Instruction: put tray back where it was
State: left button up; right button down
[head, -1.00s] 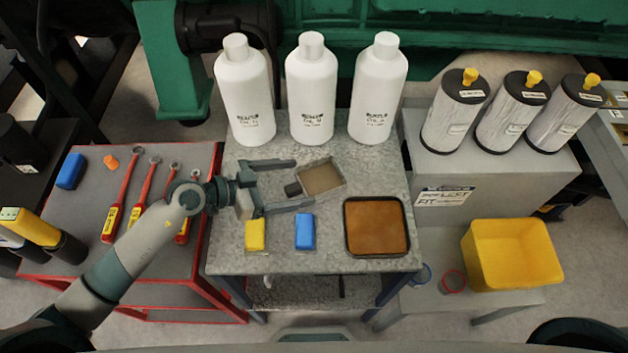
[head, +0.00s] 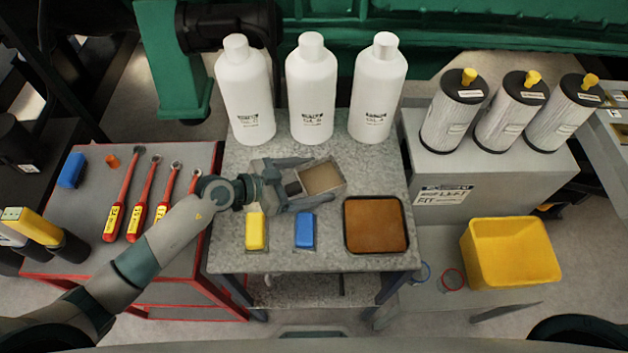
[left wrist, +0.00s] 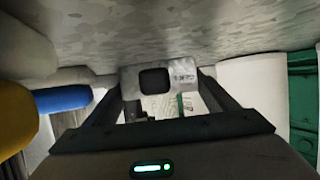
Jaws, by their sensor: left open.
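A small grey tray (head: 322,178) with a beige inside and a dark block-shaped handle (head: 293,188) sits tilted in the picture at the middle of the grey table. My left gripper (head: 320,181) is open, with one finger on the far side of the tray and one on the near side. In the left wrist view the tray's grey end (left wrist: 185,74) and its dark square handle (left wrist: 155,81) lie between the fingers. I cannot tell whether the fingers touch it. My right gripper is not in view.
A black-rimmed square tray (head: 346,240) with a brown surface stands on the table to the right. A yellow block (head: 255,231) and a blue block (head: 305,230) lie near the front. Three white bottles (head: 311,95) line the back. A yellow bin (head: 510,253) stands at the right.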

aim_at(317, 188)
pick_arm(q)
jog(key=shift+d+f, duration=0.1)
jog(key=shift+d, duration=0.05)
dwell(0.3)
jog(key=c, duration=0.9)
jog(key=shift+r, duration=0.7)
jog(key=r, duration=0.3)
jog(key=shift+s+d+r, duration=0.15)
jog(key=shift+s+d, duration=0.1)
jog(key=shift+d, duration=0.1)
jog(key=s+d+r, duration=0.6)
jog(key=s+d, duration=0.1)
jog(key=d, duration=0.1)
jog(key=shift+r, duration=0.2)
